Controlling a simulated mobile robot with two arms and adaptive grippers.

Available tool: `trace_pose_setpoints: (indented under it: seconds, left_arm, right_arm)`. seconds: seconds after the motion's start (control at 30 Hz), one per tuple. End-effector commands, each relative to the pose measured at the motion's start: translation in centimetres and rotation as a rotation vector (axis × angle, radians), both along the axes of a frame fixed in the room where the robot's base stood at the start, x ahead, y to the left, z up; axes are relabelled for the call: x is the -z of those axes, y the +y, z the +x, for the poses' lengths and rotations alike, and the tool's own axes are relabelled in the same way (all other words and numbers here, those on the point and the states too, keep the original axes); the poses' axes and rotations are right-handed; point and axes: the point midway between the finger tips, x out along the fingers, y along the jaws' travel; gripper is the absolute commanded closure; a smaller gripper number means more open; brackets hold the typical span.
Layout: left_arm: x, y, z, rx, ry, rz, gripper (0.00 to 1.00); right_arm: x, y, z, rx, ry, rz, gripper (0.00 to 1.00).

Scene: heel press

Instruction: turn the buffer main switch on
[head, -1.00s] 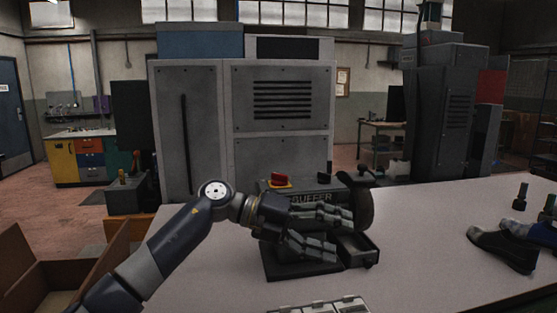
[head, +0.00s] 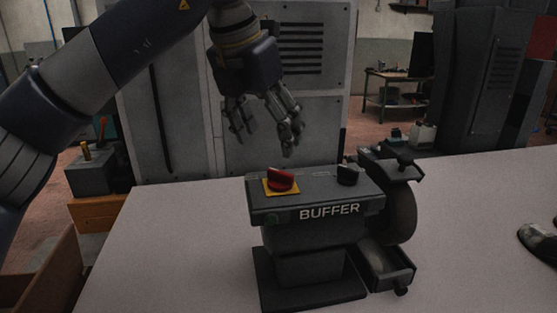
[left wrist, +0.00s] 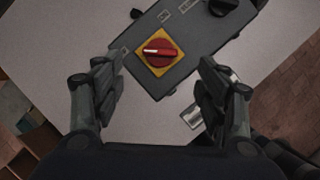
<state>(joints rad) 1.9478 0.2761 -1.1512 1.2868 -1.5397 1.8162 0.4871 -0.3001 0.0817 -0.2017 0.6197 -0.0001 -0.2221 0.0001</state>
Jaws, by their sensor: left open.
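The buffer (head: 310,235) stands on the table, with its name on the front. Its main switch is a red rotary knob (head: 281,179) on a yellow plate, on the left of the top panel. In the left wrist view the red knob (left wrist: 159,52) shows a pale line across it and lies between and beyond my fingers. A black knob (head: 348,174) sits to the right on the same panel. My left gripper (head: 264,142) is open and empty, pointing down above and behind the buffer, apart from the switch.
The buffing wheel (head: 401,215) and a small open tray (head: 388,266) are on the buffer's right side. A grey cabinet (head: 300,110) stands behind the table.

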Motion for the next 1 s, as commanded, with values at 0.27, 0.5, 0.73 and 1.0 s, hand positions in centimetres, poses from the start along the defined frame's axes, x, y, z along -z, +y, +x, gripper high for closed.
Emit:
trace_pose_setpoints:
  seconds: [0.27,0.5,0.73,1.0]
  left_arm:
    - [4.9,-1.1,1.7,0.001,0.006,-0.001,0.33]
    - [7.6,-1.8,2.6,0.002,0.004,-0.003,0.33]
    - [8.1,-1.9,2.7,0.002,0.003,-0.004,0.33]
    - [8.1,-1.9,2.7,0.002,0.003,-0.004,0.65]
  right_arm:
    - [-1.1,0.4,-1.2,0.001,0.017,0.004,0.60]
    - [-1.7,0.5,0.3,0.001,-0.007,0.007,0.60]
    - [-1.8,0.4,0.7,0.003,-0.013,0.006,0.60]
    - [-1.7,0.1,0.3,0.004,-0.006,0.003,0.60]
